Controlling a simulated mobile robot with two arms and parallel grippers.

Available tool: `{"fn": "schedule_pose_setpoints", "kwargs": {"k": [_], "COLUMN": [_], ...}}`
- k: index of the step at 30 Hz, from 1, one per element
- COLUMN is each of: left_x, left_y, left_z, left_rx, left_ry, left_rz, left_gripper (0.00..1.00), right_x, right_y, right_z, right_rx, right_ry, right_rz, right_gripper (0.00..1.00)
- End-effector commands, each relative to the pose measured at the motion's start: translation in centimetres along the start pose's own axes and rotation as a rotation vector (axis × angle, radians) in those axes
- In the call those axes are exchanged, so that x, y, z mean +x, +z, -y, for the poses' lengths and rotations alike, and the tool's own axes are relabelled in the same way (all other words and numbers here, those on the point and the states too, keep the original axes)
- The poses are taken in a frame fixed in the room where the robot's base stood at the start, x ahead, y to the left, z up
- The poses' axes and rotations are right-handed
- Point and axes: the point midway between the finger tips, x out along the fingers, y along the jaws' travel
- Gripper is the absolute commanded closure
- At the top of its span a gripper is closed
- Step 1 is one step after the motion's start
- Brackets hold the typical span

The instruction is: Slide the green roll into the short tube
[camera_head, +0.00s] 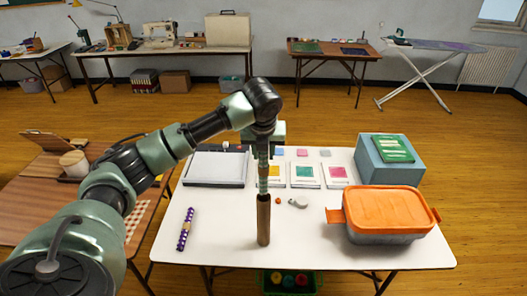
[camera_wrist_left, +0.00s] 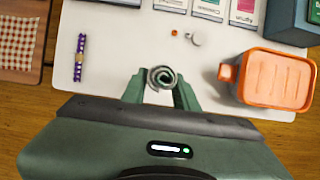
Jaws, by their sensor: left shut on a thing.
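My left gripper (camera_head: 263,166) points straight down over the white table and is shut on the green roll (camera_head: 263,184), which hangs upright. The brown short tube (camera_head: 263,222) stands upright on the table directly below. The roll's lower end meets the tube's top rim in the head view; I cannot tell whether it is just above the mouth or slightly inside. In the left wrist view the spiral top of the green roll (camera_wrist_left: 162,78) shows between the fingertips of my left gripper (camera_wrist_left: 160,88); the tube is hidden beneath. My right gripper is in neither view.
The white table (camera_head: 215,245) holds an orange-lidded box (camera_head: 390,208) at right, a purple patterned strip (camera_head: 186,229) at left, and a small orange piece (camera_head: 278,201) beside a grey item (camera_head: 299,203). Cards and a blue box (camera_head: 375,162) stand behind. The table around the tube's base is clear.

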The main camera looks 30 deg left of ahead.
Motion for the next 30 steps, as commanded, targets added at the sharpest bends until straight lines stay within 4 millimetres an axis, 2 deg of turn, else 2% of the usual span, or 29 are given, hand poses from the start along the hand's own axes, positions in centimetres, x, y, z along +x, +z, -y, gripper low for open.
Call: {"fn": "schedule_pose_setpoints", "kwargs": {"k": [30], "left_x": [0.56], "left_y": [-0.22], "left_z": [0.01], "left_rx": [0.0], "left_ry": [0.0], "left_rz": [0.0], "left_gripper": [1.0], "right_x": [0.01], "right_y": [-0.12], "right_z": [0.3], "right_rx": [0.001], "right_ry": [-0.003], "right_rz": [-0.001], "right_gripper": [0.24]}}
